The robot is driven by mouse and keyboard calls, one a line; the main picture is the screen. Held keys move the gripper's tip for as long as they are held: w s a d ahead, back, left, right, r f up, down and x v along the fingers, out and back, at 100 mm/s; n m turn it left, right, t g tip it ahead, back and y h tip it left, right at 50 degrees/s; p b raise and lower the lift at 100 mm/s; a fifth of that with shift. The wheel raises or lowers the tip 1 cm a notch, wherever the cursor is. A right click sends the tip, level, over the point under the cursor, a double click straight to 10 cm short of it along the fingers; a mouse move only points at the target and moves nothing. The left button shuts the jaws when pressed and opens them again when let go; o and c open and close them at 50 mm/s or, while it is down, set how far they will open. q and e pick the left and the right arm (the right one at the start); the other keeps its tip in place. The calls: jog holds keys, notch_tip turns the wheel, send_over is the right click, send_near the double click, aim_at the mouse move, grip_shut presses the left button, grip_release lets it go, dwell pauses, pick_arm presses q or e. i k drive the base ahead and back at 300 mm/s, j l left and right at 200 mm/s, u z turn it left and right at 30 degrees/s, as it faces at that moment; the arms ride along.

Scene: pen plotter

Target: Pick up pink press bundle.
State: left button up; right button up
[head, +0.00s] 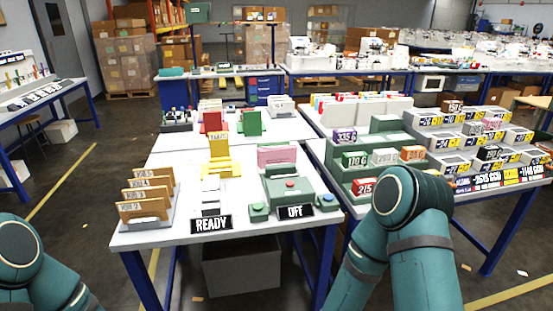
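A pink bundle (277,154) stands upright on the white table (150,238), just behind a green press-like device (289,186). Its lower part is partly hidden by the device. A small red button (290,184) sits on the device, and a black "OFF" sign stands in front of it. Neither gripper shows; only teal links of my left arm at the lower left and my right arm at the lower right are in view. I cannot see what either gripper holds.
A yellow holder (220,158) stands left of the pink bundle, with a "READY" sign (211,223) in front. Brown card slots (146,200) are at the table's left. Red and green upright pieces stand behind. A green stepped rack (372,150) with small boxes is to the right.

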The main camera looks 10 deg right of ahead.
aim_at(282, 154)
jog(key=i+l+u, duration=0.15)
jog(key=u, duration=1.15)
jog(key=i+l, duration=0.1)
jog(key=l, duration=0.4)
jog(key=i+l, duration=0.1)
jog(key=l, duration=0.4)
